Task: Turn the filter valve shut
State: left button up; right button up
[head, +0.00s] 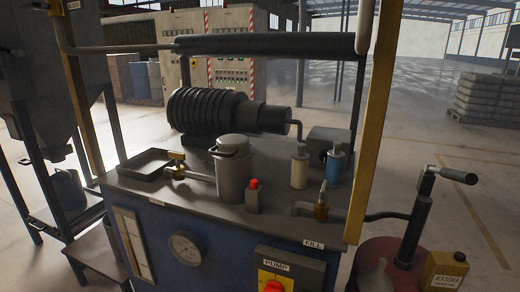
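A brass valve (177,169) sits at the left of the dark tank top, on a short pipe (200,176) that runs to a grey lidded canister (234,175). A small label (157,201) on the front edge near it is too small to read. A second brass valve (321,209) stands at the right by the label FILL (313,244), with a thin upright handle. I cannot tell for sure how far either valve is turned. Neither of my grippers is in view.
A ribbed motor (212,110) lies behind the canister. A red-topped block (253,196), a cream cylinder (299,168) and a blue one (336,165) stand nearby. Yellow posts (371,125) and an overhead bar frame the tank. A hand pump (418,215) stands at right.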

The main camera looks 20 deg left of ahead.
aim_at(177, 157)
jog(key=u, duration=1.15)
